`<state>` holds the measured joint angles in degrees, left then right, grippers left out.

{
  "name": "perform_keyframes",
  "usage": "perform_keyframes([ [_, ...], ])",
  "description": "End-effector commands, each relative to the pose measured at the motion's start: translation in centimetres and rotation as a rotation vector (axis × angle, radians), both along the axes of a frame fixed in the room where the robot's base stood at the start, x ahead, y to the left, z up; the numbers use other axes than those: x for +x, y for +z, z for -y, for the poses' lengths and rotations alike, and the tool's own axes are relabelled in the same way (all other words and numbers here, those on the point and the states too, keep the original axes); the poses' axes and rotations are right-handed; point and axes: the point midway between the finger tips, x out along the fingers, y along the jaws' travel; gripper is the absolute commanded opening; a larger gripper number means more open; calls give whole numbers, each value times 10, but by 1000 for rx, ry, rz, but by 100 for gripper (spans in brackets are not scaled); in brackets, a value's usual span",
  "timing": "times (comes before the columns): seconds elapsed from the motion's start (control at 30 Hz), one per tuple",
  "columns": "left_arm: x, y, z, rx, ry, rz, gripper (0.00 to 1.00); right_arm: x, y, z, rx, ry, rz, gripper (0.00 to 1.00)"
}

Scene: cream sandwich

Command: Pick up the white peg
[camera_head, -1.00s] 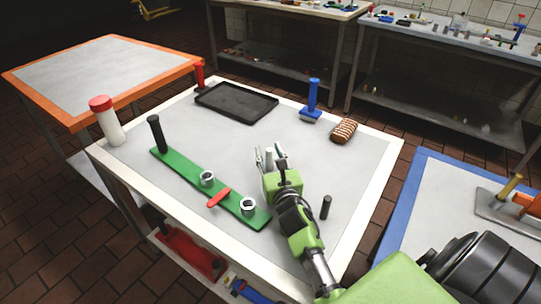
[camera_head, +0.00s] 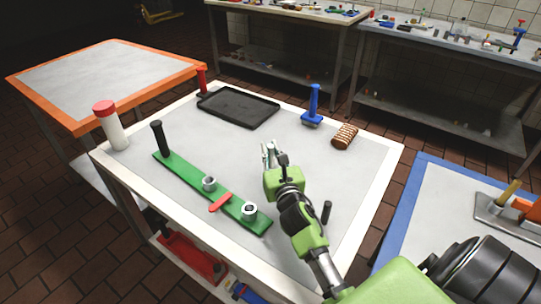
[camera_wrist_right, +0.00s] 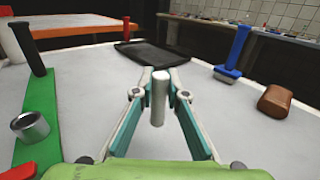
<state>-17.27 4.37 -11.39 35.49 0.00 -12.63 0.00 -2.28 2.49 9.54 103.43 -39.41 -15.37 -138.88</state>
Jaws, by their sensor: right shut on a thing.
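The white peg (camera_wrist_right: 158,97) stands upright between the fingers of my right gripper (camera_wrist_right: 159,86) in the right wrist view. The two teal-sided fingers are closed in on it from both sides near its upper part. In the head view my right gripper (camera_head: 271,154) is over the middle of the white table, and the peg is mostly hidden by the fingers. I cannot tell whether the peg's lower end touches the table. My left gripper is not in view.
A green board (camera_head: 180,172) with a black post and two metal rings lies left of the gripper. A black tray (camera_head: 238,108), blue-handled tool (camera_head: 313,106) and brown ridged piece (camera_head: 344,136) are farther back. A black peg (camera_head: 326,212) stands beside my right arm.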

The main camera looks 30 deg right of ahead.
Motion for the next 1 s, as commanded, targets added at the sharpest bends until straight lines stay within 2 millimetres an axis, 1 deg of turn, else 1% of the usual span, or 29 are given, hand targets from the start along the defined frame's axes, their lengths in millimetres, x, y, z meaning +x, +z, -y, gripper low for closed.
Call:
perform_keyframes([
  [0.03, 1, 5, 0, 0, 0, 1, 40, -7, 12, -8, 0, 4, 0, 0],
  [0.1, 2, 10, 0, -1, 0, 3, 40, -17, 30, -19, -2, 5, 2, 0],
  [0.2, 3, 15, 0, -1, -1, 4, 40, -31, 55, -33, 0, 5, 3, 0],
  [0.23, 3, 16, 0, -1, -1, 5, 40, -36, 61, -38, 0, 6, 2, 0],
  [0.27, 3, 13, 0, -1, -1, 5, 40, -42, 59, -45, 3, 5, -1, 0],
  [0.4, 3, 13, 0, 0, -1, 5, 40, -66, 73, -69, 6, 3, 0, 0],
  [0.6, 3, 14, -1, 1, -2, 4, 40, -86, 87, -91, 4, 3, 0, 0],
  [0.8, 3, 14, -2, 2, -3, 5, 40, -94, 92, -99, 3, 2, 0, 0],
  [1.0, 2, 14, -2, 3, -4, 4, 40, -94, 92, -99, 3, 2, 0, 0],
])
